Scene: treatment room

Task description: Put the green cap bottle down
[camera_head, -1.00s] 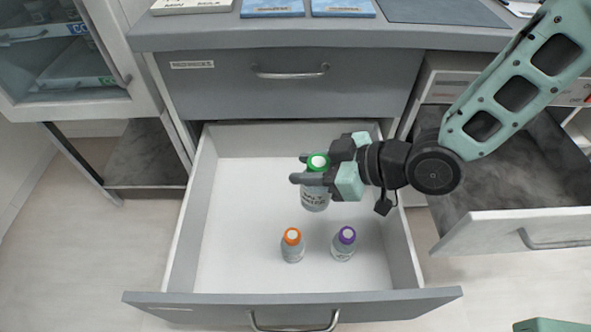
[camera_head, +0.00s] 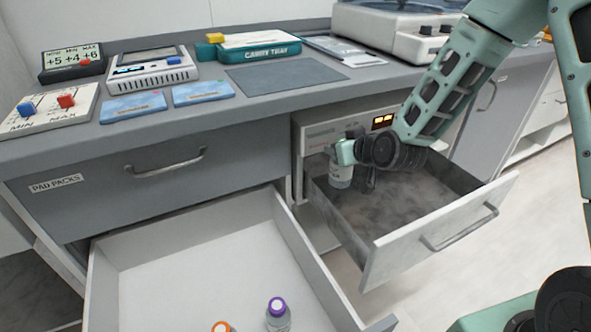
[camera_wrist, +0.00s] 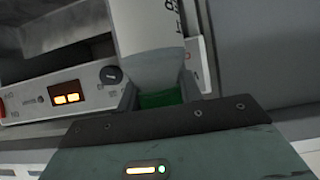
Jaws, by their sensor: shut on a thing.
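My gripper (camera_head: 345,152) is shut on the green cap bottle. The bottle's clear, labelled body (camera_head: 340,175) hangs below the gripper in the head view, at the left end of the open grey drawer with a dark, misty inside (camera_head: 398,205). I cannot tell whether its base touches the drawer floor. In the wrist view the green cap (camera_wrist: 160,99) sits between the fingers, with the pale bottle body (camera_wrist: 148,45) beyond it. The gripper hides the cap in the head view.
A white open drawer (camera_head: 180,260) at lower left holds an orange-capped bottle (camera_head: 222,327) and a purple-capped bottle (camera_head: 278,315). The counter above carries a grey mat (camera_head: 285,76), blue packs (camera_head: 203,92) and devices. A panel with a lit display (camera_head: 382,121) stands behind the misty drawer.

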